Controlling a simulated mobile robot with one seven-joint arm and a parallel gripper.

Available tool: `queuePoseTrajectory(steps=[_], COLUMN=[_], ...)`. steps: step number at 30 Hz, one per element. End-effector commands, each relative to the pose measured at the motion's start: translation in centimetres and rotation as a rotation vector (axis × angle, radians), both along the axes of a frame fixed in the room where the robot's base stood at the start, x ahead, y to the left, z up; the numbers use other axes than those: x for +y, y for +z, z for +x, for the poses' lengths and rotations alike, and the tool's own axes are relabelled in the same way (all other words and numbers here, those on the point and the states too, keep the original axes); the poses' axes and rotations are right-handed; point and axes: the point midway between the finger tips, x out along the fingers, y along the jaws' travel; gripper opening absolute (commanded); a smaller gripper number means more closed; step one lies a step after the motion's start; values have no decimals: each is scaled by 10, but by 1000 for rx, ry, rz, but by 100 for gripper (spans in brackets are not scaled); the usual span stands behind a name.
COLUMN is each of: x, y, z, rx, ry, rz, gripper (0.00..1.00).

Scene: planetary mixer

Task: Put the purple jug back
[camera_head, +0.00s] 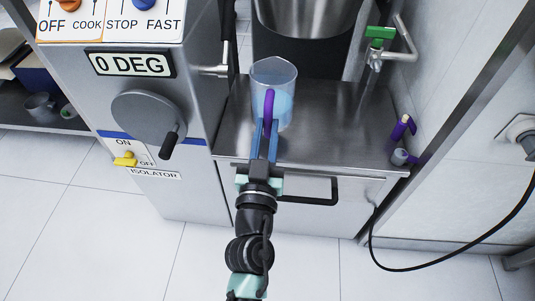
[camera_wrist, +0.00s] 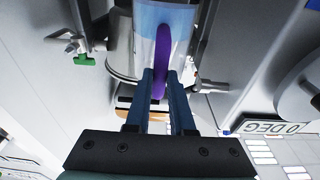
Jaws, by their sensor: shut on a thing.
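The purple jug (camera_head: 274,82) is a clear jug with a purple handle, and bluish liquid shows in its lower part. It is upright at the steel counter (camera_head: 330,135), below the large steel mixer bowl (camera_head: 305,15). I cannot tell whether its base touches the counter. My gripper (camera_head: 267,130) is shut on the jug's purple handle from the front. In the wrist view, the blue fingers of my gripper (camera_wrist: 160,85) close around the handle of the jug (camera_wrist: 145,20). The fingers hide part of the handle.
A green-handled tap (camera_head: 379,35) is at the back right. A purple-handled item (camera_head: 402,127) sits at the counter's right edge. The machine's control panel, with a wheel (camera_head: 148,118) and a yellow isolator switch (camera_head: 125,160), stands at left. The counter between jug and right wall is clear.

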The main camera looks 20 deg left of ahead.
Motion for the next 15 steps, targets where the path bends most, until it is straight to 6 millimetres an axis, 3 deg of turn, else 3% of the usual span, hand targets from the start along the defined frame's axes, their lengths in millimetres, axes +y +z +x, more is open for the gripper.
queuePoseTrajectory(steps=[2, 10, 15], x=[1, 1, 0], y=[-12, -22, -43], z=[0, 0, 0], rx=[-6, -6, -6], ry=[2, 2, 2], rz=[1, 2, 2], gripper=[0, 0, 0])
